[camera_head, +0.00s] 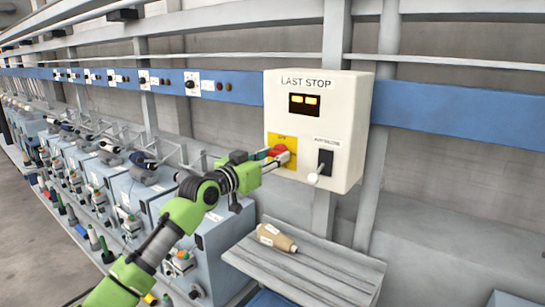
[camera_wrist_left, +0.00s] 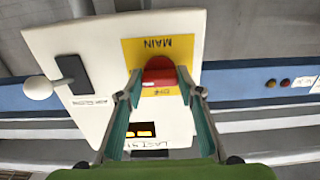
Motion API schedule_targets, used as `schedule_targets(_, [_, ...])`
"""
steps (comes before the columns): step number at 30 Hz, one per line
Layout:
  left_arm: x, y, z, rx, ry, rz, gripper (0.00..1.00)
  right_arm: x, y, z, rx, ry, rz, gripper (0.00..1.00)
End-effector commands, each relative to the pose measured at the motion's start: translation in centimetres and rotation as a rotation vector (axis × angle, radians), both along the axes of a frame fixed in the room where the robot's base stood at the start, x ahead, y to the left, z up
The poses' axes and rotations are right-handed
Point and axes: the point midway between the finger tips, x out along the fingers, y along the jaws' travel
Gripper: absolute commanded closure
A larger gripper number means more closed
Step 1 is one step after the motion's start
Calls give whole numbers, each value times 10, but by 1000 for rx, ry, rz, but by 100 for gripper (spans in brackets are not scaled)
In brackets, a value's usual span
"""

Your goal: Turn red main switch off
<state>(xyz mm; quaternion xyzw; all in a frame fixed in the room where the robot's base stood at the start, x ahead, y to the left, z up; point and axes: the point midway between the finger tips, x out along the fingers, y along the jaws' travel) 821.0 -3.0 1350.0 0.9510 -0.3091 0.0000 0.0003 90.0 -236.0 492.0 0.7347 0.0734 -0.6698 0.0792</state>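The red main switch (camera_head: 279,150) is a knob on a yellow plate (camera_head: 291,140) on the white "LAST STOP" box (camera_head: 350,127). In the left wrist view the red knob (camera_wrist_left: 159,70) sits in the middle of the yellow plate (camera_wrist_left: 188,48) marked "MAIN", seen upside down. My left gripper (camera_head: 274,156) is at the knob. In the left wrist view its fingers (camera_wrist_left: 159,78) are apart, one on each side of the knob, very close to its edges. Firm contact cannot be made out. The gripper partly hides the knob in the head view. My right gripper is not in view.
A black switch (camera_head: 325,162) with a white ball lever (camera_head: 313,179) is on the same box, right of the knob. A grey slatted shelf (camera_head: 320,270) below bears a tan bobbin (camera_head: 277,238). Spinning machines (camera_head: 130,190) line the left side.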

Motion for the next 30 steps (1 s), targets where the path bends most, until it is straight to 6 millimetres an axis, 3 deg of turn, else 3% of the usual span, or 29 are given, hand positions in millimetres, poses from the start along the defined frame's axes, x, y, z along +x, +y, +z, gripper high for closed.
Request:
schedule_targets(2, [0,0,0,0,0,0,88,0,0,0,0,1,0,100])
schedule_targets(14, [0,0,0,-37,28,0,88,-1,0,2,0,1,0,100])
schedule_targets(30, [0,0,1,-383,278,0,88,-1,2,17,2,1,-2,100])
